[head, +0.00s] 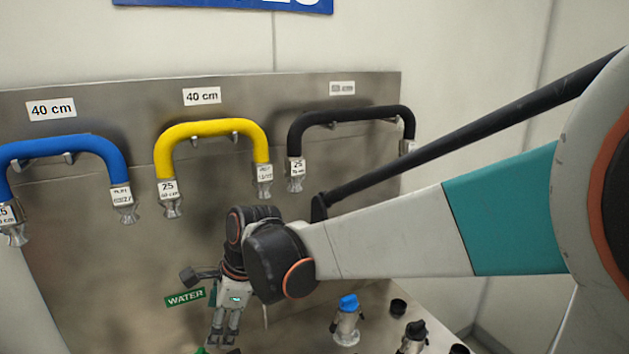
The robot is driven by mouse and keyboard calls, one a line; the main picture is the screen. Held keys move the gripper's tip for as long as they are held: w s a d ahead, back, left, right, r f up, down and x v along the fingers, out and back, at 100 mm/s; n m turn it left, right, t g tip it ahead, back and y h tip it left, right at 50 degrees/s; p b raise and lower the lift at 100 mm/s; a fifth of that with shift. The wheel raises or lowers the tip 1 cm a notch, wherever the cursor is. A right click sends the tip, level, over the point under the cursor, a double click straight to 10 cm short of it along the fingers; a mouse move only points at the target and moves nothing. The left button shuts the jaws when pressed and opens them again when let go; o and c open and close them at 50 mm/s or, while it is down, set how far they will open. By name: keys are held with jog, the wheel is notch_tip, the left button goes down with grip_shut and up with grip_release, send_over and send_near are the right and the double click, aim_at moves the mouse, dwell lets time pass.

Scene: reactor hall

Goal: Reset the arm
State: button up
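My arm reaches in from the right edge of the head view, and its wrist bends down in front of a steel panel (70,280). My gripper (222,342) points down at the lower middle of the view, left of a valve with a blue cap. Its two fingers are side by side and close together. Whether they are apart or closed, or hold something, is too small to tell. A green WATER label (185,297) shows just left of the gripper.
Blue (65,142), yellow (213,127) and black (350,115) hoses hang on the panel above the gripper. A blue-capped valve (347,318), a black-capped valve (414,338) and a black cap (398,307) stand at lower right. My arm hides part of the panel.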

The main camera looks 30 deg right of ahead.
jog(key=s+d+r+n+t+h, duration=0.1)
jog(key=s+d+r+n+t, duration=0.1)
jog(key=s+d+n, duration=0.3)
jog(key=s+d+r+n+t+h, duration=0.1)
jog(key=s+d+n, duration=0.4)
jog(key=s+n, duration=0.6)
jog(key=n+t+h, duration=0.1)
jog(key=n, duration=0.4)
jog(key=shift+d+r, duration=0.25)
jog(key=shift+r, duration=0.15)
